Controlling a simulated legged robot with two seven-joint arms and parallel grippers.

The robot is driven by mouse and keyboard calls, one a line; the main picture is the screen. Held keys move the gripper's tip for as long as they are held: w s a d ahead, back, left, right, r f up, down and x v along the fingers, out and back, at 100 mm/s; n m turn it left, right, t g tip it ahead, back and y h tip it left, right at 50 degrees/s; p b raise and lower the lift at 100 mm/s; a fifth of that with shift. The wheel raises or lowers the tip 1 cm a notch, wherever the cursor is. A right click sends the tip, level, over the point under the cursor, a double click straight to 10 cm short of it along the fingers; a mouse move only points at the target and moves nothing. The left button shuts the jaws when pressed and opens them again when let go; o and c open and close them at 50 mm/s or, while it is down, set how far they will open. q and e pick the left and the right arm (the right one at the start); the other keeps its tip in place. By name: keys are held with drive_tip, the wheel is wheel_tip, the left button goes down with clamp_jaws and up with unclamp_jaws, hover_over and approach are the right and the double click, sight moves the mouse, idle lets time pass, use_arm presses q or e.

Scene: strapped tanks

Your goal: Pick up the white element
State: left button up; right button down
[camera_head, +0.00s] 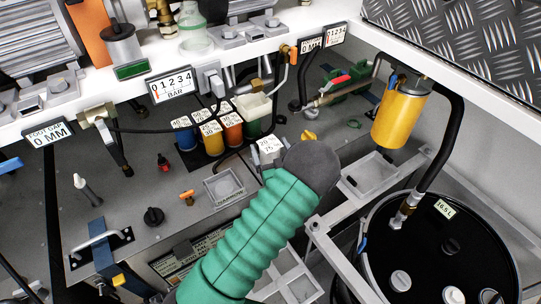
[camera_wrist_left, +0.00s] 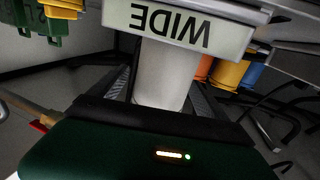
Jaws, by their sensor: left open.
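The white element shows in the left wrist view as a pale upright cylinder (camera_wrist_left: 163,72), with a cream plate reading WIDE (camera_wrist_left: 180,27) across its top in the picture. In the head view, a white tag marked 20 and 75 (camera_head: 269,147) shows right beside the dark end of my left arm; the body below is mostly hidden. My left gripper (camera_wrist_left: 160,90) is open, with a dark finger on each side of the white cylinder. I cannot tell if they touch it. In the head view the fingers are hidden behind my wrist. My right gripper is not in view.
Blue (camera_head: 184,135), yellow (camera_head: 212,138) and orange (camera_head: 232,130) tagged cylinders stand close to the left. A cream-topped container (camera_head: 253,106) stands behind. A yellow canister (camera_head: 400,116) hangs at the right above a black drum (camera_head: 440,245). Black hoses cross the area.

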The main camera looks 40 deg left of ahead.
use_arm(q)
drive_tip(key=shift+a, duration=0.1)
clamp_jaws()
idle(0.4)
drive_tip(key=shift+r, duration=0.1)
